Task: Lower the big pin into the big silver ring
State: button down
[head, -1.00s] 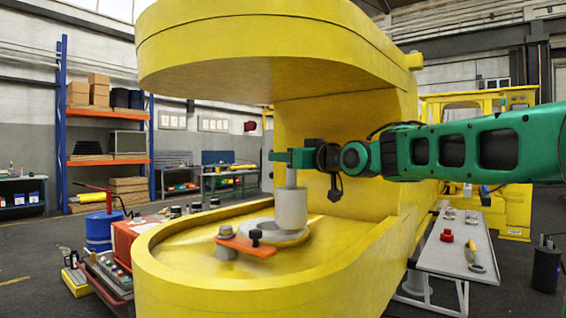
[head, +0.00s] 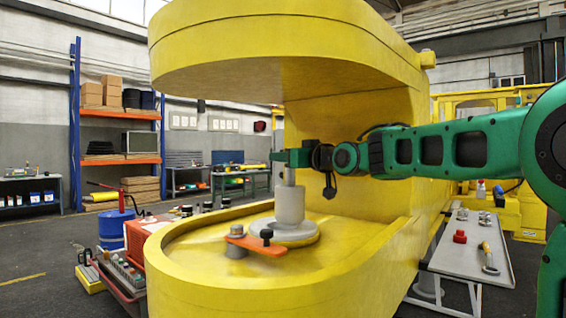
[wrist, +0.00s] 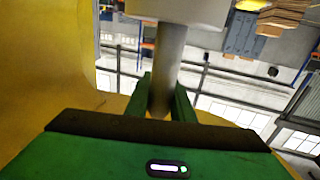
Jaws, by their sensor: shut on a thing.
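My gripper (head: 287,158) is shut on the thin upper shaft of the big pin (head: 290,206), which hangs upright with its wide grey cylinder downward. The wrist view, upside down, shows the shaft (wrist: 166,65) between both fingers. The big silver ring (head: 306,238) lies flat on the lower yellow plate of the boom. The pin's lower end appears over the ring's middle and covers its hole. I cannot tell whether the pin's bottom is just above the hole or a little inside it.
An orange bar (head: 258,246) with a black knob lies at the ring's front left edge. A raised yellow rim (head: 190,290) surrounds the lower plate. The thick upper yellow plate (head: 290,75) overhangs my gripper. A grey side table (head: 470,250) with small parts stands at the right.

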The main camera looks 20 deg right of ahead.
aim_at(291, 199)
jog(key=shift+w+a+f, duration=0.2)
jog(key=shift+w+f, duration=0.3)
jog(key=shift+f, duration=1.35)
jog(key=shift+w+a+f, duration=0.2)
jog(key=shift+w+f, duration=0.35)
jog(key=shift+f, duration=1.35)
jog(key=shift+w+a+f, duration=0.2)
jog(key=shift+w+f, duration=0.3)
jog(key=shift+f, duration=1.45)
jog(key=c, duration=1.5)
grip_release()
jog(key=shift+o, duration=0.2)
jog(key=shift+v, duration=3.7)
jog(key=shift+f, duration=0.1)
